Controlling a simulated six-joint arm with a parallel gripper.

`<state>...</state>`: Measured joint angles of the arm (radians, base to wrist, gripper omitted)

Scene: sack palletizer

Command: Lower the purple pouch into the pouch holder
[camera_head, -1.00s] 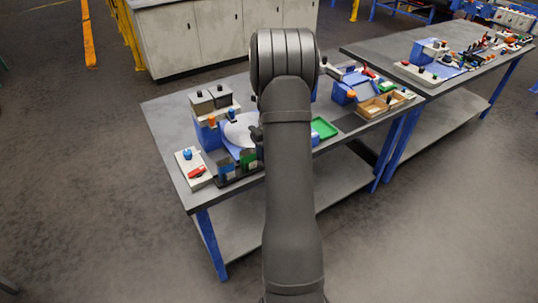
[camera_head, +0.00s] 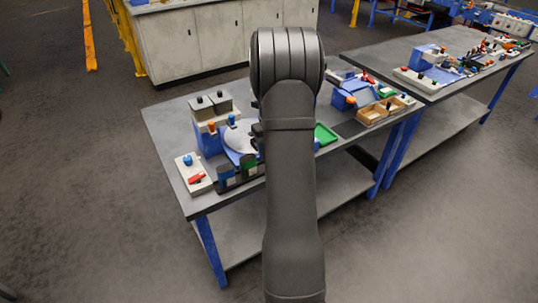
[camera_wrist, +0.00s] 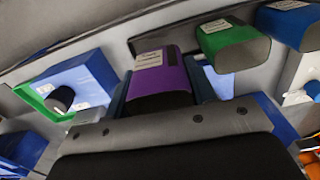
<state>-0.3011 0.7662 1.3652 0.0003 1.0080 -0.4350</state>
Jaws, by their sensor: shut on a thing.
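The purple pouch (camera_wrist: 160,82) has a white label and a dark end. In the wrist view it sits between the two fingers of my gripper (camera_wrist: 163,88), which is shut on it. A dark grey rail or holder wall (camera_wrist: 134,44) shows behind and beside the pouch. A green pouch (camera_wrist: 232,44) and a blue pouch (camera_wrist: 288,24) stand in line to its right. In the head view the green pouch (camera_head: 249,166) and blue pouch (camera_head: 227,176) are at the table's near edge. My arm hides the purple pouch and gripper there. I cannot tell how deep the purple pouch sits.
A white box with a red switch and blue knob (camera_head: 195,173) is at the table's left. A blue machine with grey hoppers (camera_head: 208,139) stands behind the pouches. A green tray (camera_head: 324,134) and a wooden box (camera_head: 380,111) lie to the right.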

